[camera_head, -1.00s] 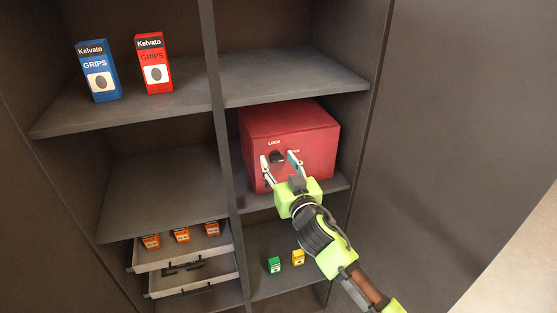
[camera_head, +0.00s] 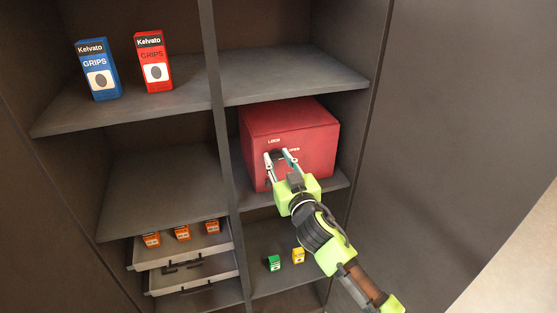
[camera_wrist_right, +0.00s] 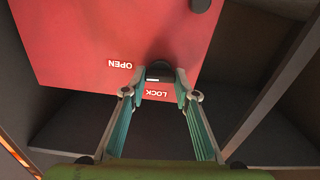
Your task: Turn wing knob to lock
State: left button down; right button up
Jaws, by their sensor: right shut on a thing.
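A red box (camera_head: 312,138) stands on a right-hand shelf of the cabinet, with the words LOCK and OPEN on its front. The dark wing knob (camera_wrist_right: 158,70) sits on that front, by the two words in the right wrist view. My right gripper (camera_head: 278,157) reaches the box front from the lower right. Its fingers are shut on the wing knob, one on each side, and partly hide it in the head view. In the right wrist view the fingertips (camera_wrist_right: 160,82) meet the knob's edges. My left gripper is in neither view.
A blue box (camera_head: 99,82) and a red grips box (camera_head: 154,72) stand on the upper left shelf. A green box (camera_head: 274,263) and a yellow box (camera_head: 298,256) sit below the red box.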

jog(key=n, duration=0.4)
jog(key=shift+a, duration=0.1)
jog(key=n, duration=0.4)
jog(key=shift+n+p, duration=0.3)
jog(key=shift+p, duration=0.1)
jog(key=n, duration=0.4)
jog(key=shift+a+f+n+p, duration=0.1)
jog(key=shift+f+n+p, duration=0.05)
jog(key=shift+n+p, duration=0.5)
jog(key=shift+n, duration=1.45)
jog(key=shift+f, duration=0.1)
jog(key=o, duration=1.1)
